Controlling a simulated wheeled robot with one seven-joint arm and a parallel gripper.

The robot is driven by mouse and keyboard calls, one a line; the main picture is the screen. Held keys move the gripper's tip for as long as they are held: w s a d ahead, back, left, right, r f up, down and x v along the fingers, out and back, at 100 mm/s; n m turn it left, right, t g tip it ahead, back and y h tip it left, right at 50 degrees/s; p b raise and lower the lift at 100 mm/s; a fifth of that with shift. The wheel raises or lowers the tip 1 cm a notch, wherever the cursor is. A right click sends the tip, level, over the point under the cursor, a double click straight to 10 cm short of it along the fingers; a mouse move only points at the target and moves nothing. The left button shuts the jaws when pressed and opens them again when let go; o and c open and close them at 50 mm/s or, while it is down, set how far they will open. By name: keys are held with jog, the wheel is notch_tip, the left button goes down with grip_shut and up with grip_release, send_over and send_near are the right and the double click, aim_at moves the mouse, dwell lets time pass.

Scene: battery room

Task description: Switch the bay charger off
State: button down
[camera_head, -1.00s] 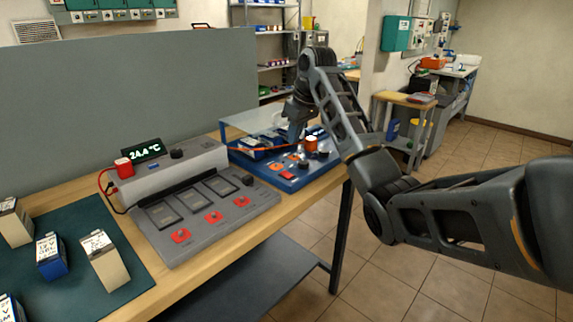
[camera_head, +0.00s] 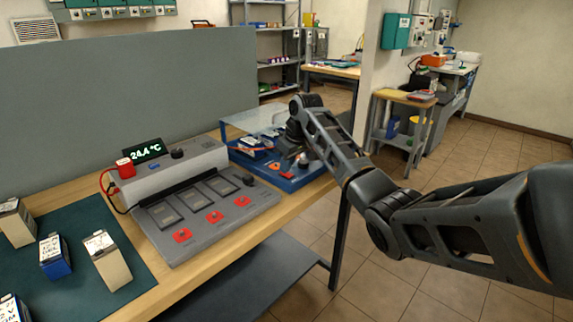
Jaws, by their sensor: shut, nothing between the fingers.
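The grey bay charger (camera_head: 260,207) sits on the wooden bench, with several dark bays in its sloped top. Red switches (camera_head: 214,216) line its front edge, and black knobs (camera_head: 177,153) sit on its raised back and right side. Which way each switch is set is too small to tell. My gripper (camera_head: 305,155) is to the right of the charger, pointing down over a blue panel unit, shut and empty. Its fingertips are small and partly hidden by my arm, and I cannot tell whether they touch the unit.
The blue unit (camera_head: 292,183) with a clear cover (camera_head: 255,120) stands right of the charger. Several batteries (camera_head: 107,262) stand on a green mat (camera_head: 135,250). A grey partition (camera_head: 120,85) backs the bench.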

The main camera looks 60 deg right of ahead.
jog(key=shift+w+f, duration=0.1)
jog(key=shift+f, duration=0.3)
